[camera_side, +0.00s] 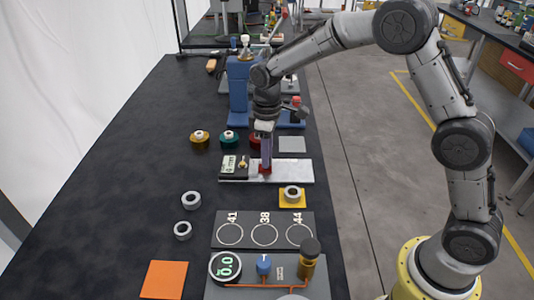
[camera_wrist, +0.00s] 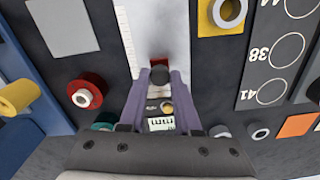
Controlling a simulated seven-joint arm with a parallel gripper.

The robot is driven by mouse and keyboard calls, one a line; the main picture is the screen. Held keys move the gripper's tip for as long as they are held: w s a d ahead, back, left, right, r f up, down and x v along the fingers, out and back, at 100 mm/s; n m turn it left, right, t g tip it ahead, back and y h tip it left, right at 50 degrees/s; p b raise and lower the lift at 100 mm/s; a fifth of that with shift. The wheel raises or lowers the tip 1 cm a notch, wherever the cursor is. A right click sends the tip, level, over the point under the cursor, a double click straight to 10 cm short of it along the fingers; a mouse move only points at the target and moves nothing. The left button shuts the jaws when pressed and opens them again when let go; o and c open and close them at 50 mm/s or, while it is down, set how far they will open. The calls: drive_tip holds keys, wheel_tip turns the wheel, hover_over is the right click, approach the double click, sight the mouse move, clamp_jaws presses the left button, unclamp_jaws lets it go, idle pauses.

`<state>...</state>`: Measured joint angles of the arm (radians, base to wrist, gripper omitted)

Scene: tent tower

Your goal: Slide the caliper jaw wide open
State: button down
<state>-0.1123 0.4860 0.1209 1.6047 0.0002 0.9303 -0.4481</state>
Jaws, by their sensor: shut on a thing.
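The caliper is a pale plate (camera_side: 292,171) lying across the bench in the side view, with a dark display block (camera_side: 234,166) at its left end. In the wrist view the plate (camera_wrist: 160,22) carries a ruler scale along its left edge, and the display (camera_wrist: 161,124) shows between my fingers. The red sliding jaw (camera_wrist: 159,62) has a dark round knob (camera_wrist: 160,76). My gripper (camera_wrist: 160,82) is shut on this knob, one purple finger on each side. In the side view my gripper (camera_side: 265,163) hides most of the jaw, which sits close to the display block.
A grey board with rings marked 41, 38 and 44 (camera_side: 265,244) lies nearer the camera. A ring on a yellow pad (camera_side: 292,200) is beside the plate. Coloured spools (camera_side: 200,141) and a grey square (camera_side: 292,144) lie behind. The plate's right stretch is clear.

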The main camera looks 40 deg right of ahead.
drive_tip(key=s+d, duration=0.4)
drive_tip(key=shift+s+d, duration=0.3)
drive_tip(key=shift+d, duration=0.05)
drive_tip(key=c, duration=0.6)
unclamp_jaws()
drive_tip(key=shift+r, duration=0.15)
wheel_tip(320, 180, up, 14)
drive_tip(key=shift+f, duration=0.2)
